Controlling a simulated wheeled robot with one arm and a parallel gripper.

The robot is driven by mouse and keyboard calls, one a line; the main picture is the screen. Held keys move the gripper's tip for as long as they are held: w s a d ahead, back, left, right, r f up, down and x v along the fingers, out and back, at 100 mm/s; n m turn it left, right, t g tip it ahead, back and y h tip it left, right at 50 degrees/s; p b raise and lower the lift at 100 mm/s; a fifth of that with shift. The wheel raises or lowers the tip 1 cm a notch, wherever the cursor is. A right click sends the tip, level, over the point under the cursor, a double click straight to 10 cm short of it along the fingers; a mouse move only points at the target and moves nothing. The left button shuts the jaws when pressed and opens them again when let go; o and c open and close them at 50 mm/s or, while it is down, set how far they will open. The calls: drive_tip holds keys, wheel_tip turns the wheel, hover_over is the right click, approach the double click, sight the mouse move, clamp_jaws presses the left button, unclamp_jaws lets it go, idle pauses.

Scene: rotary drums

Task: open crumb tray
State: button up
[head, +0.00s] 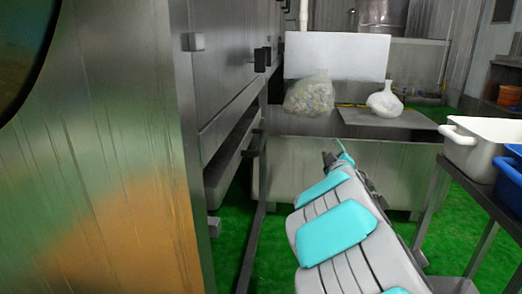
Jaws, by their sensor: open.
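A large metal machine (225,70) fills the left side. A long grey metal tray-like part (228,165) runs low along its side, under the body; it may be the crumb tray, but I cannot be sure. I cannot tell how far it is drawn out. A small dark block (255,143) sits at its far end. My white and teal arm reaches forward from the lower right. My gripper (335,160), small and dark at the arm's far end, is open. It appears to the right of the tray-like part, and no contact shows. Its fingers are hard to make out.
A grey metal bin or table (390,160) stands behind my arm, with a bag of mixed bits (309,95) and a white bag (384,101). A white tub (485,145) and blue tub (510,178) stand on a rack at right. Green floor (232,240) shows between machine and arm.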

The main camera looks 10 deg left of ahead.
drive_tip(key=w+a+f+n+t+y+b, duration=0.1)
drive_tip(key=w+a+f+n+y, duration=0.1)
drive_tip(key=a+n+y, duration=0.55)
drive_tip(key=n+g+y, duration=0.2)
drive_tip(key=y, duration=0.4)
approach(262, 143)
drive_tip(key=w+a, duration=0.2)
drive_tip(key=w, duration=0.3)
drive_tip(key=shift+h, duration=0.25)
drive_tip(key=shift+b+x, duration=0.4)
drive_tip(key=shift+x, duration=3.25)
drive_tip(key=shift+c, duration=0.4)
clamp_jaws()
